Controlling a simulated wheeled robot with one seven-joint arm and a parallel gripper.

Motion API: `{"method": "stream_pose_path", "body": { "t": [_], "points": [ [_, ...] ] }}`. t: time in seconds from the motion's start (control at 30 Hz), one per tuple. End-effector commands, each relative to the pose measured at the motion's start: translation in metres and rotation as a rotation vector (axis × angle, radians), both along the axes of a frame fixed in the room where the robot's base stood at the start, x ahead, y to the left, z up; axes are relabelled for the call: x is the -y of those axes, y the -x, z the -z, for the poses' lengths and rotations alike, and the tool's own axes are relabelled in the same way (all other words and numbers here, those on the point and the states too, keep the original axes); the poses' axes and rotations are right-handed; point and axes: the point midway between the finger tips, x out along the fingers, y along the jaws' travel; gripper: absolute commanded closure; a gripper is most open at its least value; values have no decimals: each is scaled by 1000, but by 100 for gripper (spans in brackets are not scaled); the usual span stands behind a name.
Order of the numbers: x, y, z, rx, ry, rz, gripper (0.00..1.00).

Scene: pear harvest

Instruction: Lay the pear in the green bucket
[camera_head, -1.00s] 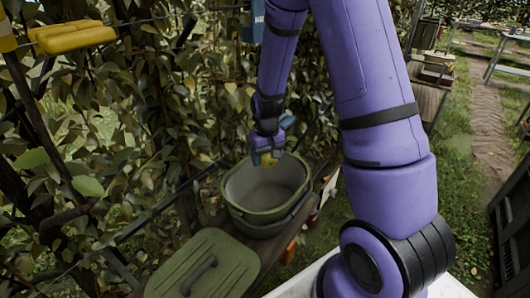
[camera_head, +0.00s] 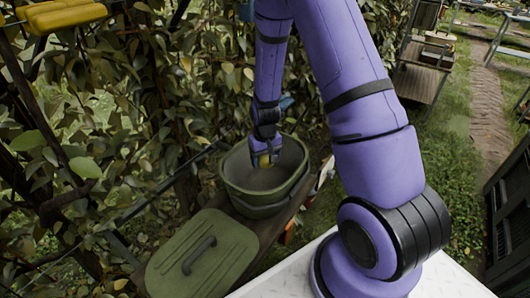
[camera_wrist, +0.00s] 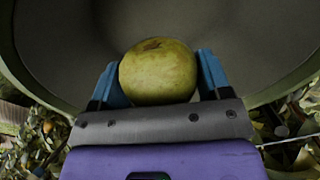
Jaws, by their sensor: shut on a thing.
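The pear (camera_wrist: 158,72) is yellow-green and sits between the two blue fingers of my gripper (camera_wrist: 158,80) in the wrist view. My gripper is shut on it. In the head view the pear (camera_head: 264,160) shows small below my gripper (camera_head: 265,156), inside the outline of the green bucket's opening. The green bucket (camera_head: 240,193) is oval and stands on a wooden board. Its grey inside (camera_wrist: 230,30) fills most of the wrist view behind the pear. I cannot tell how far the pear is above the bucket's floor.
A green lid (camera_head: 202,255) with a dark handle lies on the board in front of the bucket. A leafy hedge (camera_head: 100,150) with wires runs along the left. Yellow things (camera_head: 62,17) hang at the top left. A grass path lies at the right.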

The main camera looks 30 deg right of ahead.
Motion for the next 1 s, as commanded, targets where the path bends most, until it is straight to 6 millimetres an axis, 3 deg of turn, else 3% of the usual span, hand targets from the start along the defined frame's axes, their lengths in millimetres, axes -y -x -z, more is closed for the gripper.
{"method": "stream_pose_path", "body": {
  "t": [1.0],
  "points": [
    [0,0,87,-2,0,0,58]
  ]
}}
